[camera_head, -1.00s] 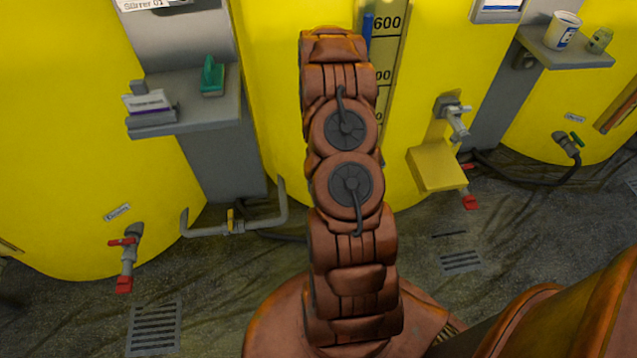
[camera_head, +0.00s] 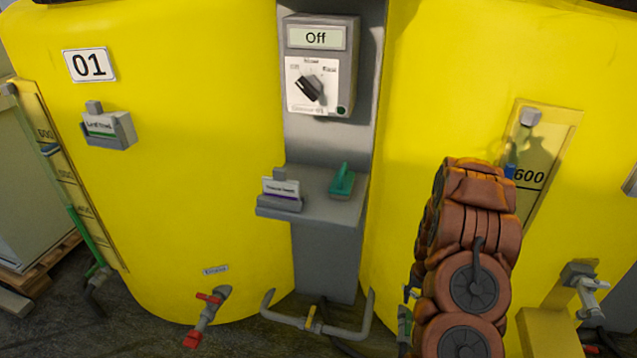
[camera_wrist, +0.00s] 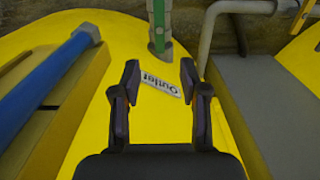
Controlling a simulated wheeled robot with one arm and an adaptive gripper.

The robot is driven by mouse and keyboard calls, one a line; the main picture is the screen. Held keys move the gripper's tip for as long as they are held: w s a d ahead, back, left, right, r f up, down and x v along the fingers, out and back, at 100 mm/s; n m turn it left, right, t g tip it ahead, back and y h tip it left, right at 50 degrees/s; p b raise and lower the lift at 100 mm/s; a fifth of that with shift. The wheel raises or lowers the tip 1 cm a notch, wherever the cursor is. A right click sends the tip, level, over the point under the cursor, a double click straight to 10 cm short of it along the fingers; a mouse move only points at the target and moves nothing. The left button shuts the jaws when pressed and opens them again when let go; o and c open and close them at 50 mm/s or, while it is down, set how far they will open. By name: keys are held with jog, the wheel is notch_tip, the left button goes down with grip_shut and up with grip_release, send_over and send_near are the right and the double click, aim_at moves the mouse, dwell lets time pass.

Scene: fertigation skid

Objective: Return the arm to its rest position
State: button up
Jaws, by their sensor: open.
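My gripper (camera_wrist: 160,88) shows in the wrist view with its two dark fingers apart and nothing between them. Beyond the fingers is a yellow tank (camera_wrist: 105,55) with a white "Outlet" label (camera_wrist: 163,83). In the head view my arm is at the lower right, raised in front of the right yellow tank (camera_head: 430,60). My gripper cannot be made out in the head view.
A grey shelf (camera_head: 325,208) between the tanks holds a label holder (camera_head: 282,192) and a green object (camera_head: 342,180). Above it is a control box (camera_head: 321,65) reading "Off". A red-handled valve (camera_head: 206,312) and pipe (camera_head: 268,312) are low. In the wrist view, a blue tube (camera_wrist: 45,82) is at left.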

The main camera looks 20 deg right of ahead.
jog(key=s+a+r+n+p, duration=0.1)
jog(key=a+r+p, duration=0.3)
jog(key=a+r, duration=0.55)
jog(key=s+a+r+n+p, duration=0.1)
jog(key=a+r+p, duration=0.35)
jog(key=r, duration=1.05)
jog(key=s+a+r+n+p, duration=0.15)
jog(key=a+r+p, duration=0.4)
jog(key=r, duration=0.65)
jog(key=s+a+r+n+p, duration=0.1)
jog(key=s+a+r+p, duration=0.2)
jog(key=s+r, duration=0.4)
jog(key=s+a+r+n+g+p, duration=0.1)
jog(key=s+a+r+p, duration=0.3)
jog(key=s+a+r, duration=0.2)
jog(key=s+a+r+n+p, duration=0.1)
jog(key=s+a+r+p, duration=0.3)
jog(key=s+r, duration=0.3)
notch_tip(320, 180, up, 3)
jog(key=shift+s+a+f+n+g, duration=0.15)
jog(key=shift+s+a+n+g, duration=0.15)
jog(key=shift+n+g, duration=0.1)
